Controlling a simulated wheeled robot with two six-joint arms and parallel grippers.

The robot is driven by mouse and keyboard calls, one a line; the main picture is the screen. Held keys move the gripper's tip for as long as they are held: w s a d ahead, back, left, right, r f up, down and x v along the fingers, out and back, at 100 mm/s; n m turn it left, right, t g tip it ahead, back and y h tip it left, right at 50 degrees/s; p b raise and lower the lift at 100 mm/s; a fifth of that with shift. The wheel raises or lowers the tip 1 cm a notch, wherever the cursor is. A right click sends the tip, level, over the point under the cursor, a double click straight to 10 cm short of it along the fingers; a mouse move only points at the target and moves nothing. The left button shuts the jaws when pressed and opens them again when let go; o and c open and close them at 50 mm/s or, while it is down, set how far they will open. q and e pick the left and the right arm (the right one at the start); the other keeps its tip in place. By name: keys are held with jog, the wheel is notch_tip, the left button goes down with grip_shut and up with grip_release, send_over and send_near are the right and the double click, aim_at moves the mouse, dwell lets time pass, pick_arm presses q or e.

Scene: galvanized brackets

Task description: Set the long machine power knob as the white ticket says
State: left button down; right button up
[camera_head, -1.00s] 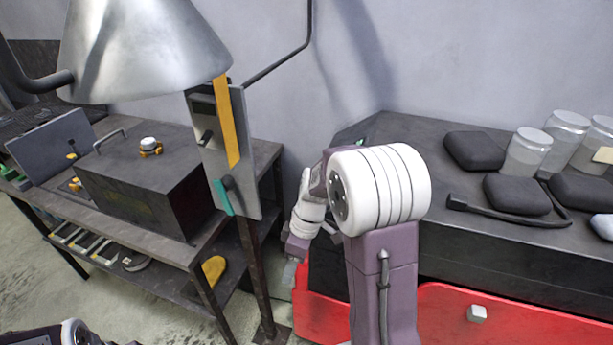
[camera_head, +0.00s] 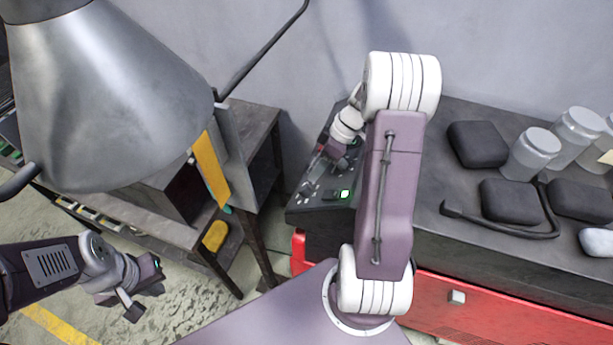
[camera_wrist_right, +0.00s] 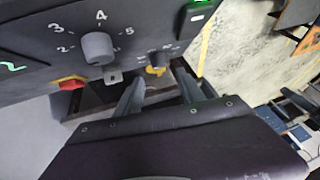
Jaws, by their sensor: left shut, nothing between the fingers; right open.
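The machine's dark control panel (camera_head: 325,195) is at the left end of the long dark machine in the head view. In the right wrist view a round grey knob (camera_wrist_right: 97,47) sits among printed numbers, with 4 above it. A smaller knob with yellow (camera_wrist_right: 157,62) sits on a second scale, its numbers too small to read. I cannot tell which is the power knob. My right gripper (camera_wrist_right: 159,75) is open and empty, its fingertips close to the smaller knob; contact is unclear. My left gripper (camera_head: 143,292) is shut and empty, over the floor at lower left. I cannot make out a white ticket.
A red and yellow button (camera_wrist_right: 70,83) sits beside the grey knob. A green-lit switch (camera_head: 345,194) is on the panel. A metal lamp shade (camera_head: 100,95) hangs over the workbench at left. Jars (camera_head: 530,153) and black pouches (camera_head: 476,143) stand on the machine top at right.

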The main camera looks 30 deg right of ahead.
aim_at(305, 186)
jog(key=shift+s+a+f+p, duration=0.2)
jog(key=shift+a+f+p, duration=0.05)
jog(key=shift+a+f, duration=0.4)
jog(key=shift+s+a+f+p, duration=0.2)
jog(key=shift+a+f, duration=0.35)
jog(key=shift+f, duration=0.05)
jog(key=f, duration=0.1)
jog(key=w+f, duration=0.1)
jog(key=f, duration=0.1)
jog(key=w+f, duration=0.1)
jog(key=shift+w+a+f+p, duration=0.1)
jog(key=shift+w+f+p, duration=0.1)
jog(key=shift+f+p, duration=0.2)
jog(key=shift+a+f, duration=0.15)
jog(key=shift+f, duration=0.05)
jog(key=shift+s+a+r, duration=0.15)
jog(key=shift+s+a, duration=0.15)
jog(key=shift+s, duration=0.15)
jog(key=shift+c, duration=0.4)
jog(key=shift+w+d, duration=0.15)
jog(key=shift+w, duration=0.05)
grip_shut()
pick_arm(q)
jog(key=shift+r, duration=0.9)
